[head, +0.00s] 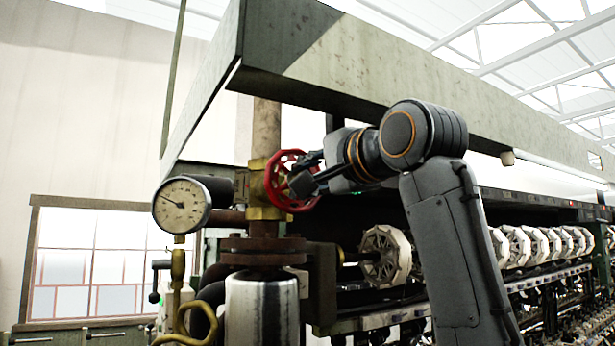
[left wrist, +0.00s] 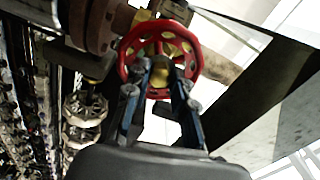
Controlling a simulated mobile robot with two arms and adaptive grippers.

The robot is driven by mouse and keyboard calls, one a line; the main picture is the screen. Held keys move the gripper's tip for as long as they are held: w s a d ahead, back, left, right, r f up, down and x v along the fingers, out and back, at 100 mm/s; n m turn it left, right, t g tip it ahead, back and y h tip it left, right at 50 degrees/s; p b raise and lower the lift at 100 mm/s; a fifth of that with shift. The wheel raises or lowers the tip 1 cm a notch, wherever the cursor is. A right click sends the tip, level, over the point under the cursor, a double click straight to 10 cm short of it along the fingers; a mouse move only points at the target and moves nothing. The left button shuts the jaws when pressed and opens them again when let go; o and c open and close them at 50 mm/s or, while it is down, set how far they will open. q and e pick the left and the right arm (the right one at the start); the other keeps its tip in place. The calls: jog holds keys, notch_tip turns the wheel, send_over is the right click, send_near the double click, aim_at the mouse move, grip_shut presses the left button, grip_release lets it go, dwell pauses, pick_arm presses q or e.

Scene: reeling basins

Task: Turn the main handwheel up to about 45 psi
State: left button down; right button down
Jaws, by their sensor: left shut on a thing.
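The red handwheel (head: 289,181) is mounted on a brass valve body (head: 258,188) on the vertical pipe. A round pressure gauge (head: 180,206) with a white dial stands left of the valve. Its dark needle points up and left; the numbers are too small to read. My right gripper is not in view.
A long grey-green beam (head: 400,75) runs above the wheel and arm. A rusty flange (head: 262,250) and a metal cylinder (head: 262,300) are below the valve. Rows of white reels (head: 387,257) are behind my arm at the right. The wall at the left is clear of the arm.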

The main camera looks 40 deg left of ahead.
pick_arm(q)
jog(key=c, duration=1.2)
grip_release()
jog(key=shift+w, duration=0.1)
jog(key=shift+a+m+b, duration=0.1)
jog(key=shift+m+b, duration=1.85)
jog(key=shift+m, duration=12.45)
